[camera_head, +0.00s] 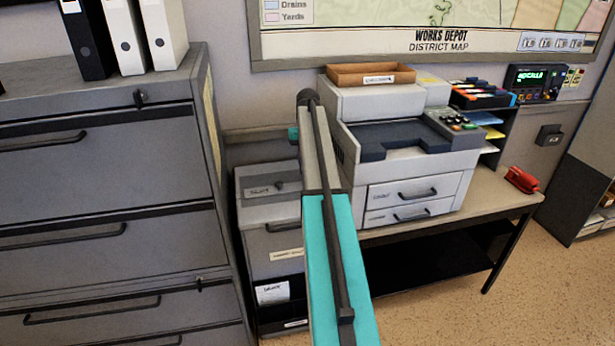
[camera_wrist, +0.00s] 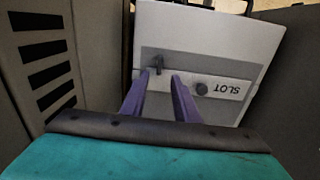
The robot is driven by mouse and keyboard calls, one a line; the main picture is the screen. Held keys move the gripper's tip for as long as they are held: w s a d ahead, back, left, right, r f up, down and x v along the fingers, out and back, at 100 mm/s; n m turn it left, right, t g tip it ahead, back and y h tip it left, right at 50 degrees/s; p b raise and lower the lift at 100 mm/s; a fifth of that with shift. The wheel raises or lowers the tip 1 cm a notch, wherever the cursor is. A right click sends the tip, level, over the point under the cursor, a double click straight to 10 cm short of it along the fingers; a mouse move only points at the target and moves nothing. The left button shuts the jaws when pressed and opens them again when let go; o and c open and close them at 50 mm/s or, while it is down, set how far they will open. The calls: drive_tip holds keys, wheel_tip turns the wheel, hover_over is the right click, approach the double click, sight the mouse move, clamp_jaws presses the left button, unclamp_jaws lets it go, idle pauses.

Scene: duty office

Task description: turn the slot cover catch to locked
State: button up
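The slot cover is the pale grey top of a low cabinet (camera_head: 262,212), left of my arm in the head view. In the wrist view the slot cover (camera_wrist: 215,35) appears with its label "SLOT" (camera_wrist: 226,90) upside down. A small dark catch (camera_wrist: 158,66) stands on a darker strip of the cover, and a round dark knob (camera_wrist: 202,88) sits beside the label. My gripper (camera_wrist: 160,75) has two purple fingers, apart, pointing at the cover. The catch appears between the fingertips, nearer the left one; contact cannot be told. The head view does not show my fingers.
A tall grey filing cabinet (camera_head: 100,190) stands close on the left, with binders (camera_head: 125,35) on top. A printer (camera_head: 410,160) on a table (camera_head: 490,192) stands close on the right. A red stapler-like object (camera_head: 522,180) lies on the table. Open floor (camera_head: 530,290) shows at lower right.

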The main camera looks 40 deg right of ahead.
drive_tip(key=shift+r+b, duration=0.4)
drive_tip(key=shift+r, duration=2.45)
